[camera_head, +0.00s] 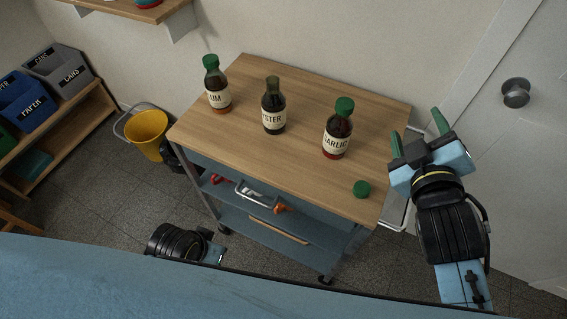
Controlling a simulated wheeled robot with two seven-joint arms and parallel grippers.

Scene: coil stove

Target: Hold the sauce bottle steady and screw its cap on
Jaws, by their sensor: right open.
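The uncapped sauce bottle (273,117), its label reading "STER" at the visible end, stands upright in the middle of the wooden cart top. A loose green cap (361,188) lies on the cart top near its front right corner, apart from every bottle. My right gripper (417,132) is open and empty at the cart's right edge, to the right of the cap and above it in the picture. My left gripper (214,253) shows only in part at the bottom left, low in front of the cart; its fingers cannot be made out.
Two green-capped bottles, one at the left (217,93) and a garlic one (337,136) at the right, flank the open bottle. A yellow bucket (148,132) stands left of the cart; a door (535,150) is at the right.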

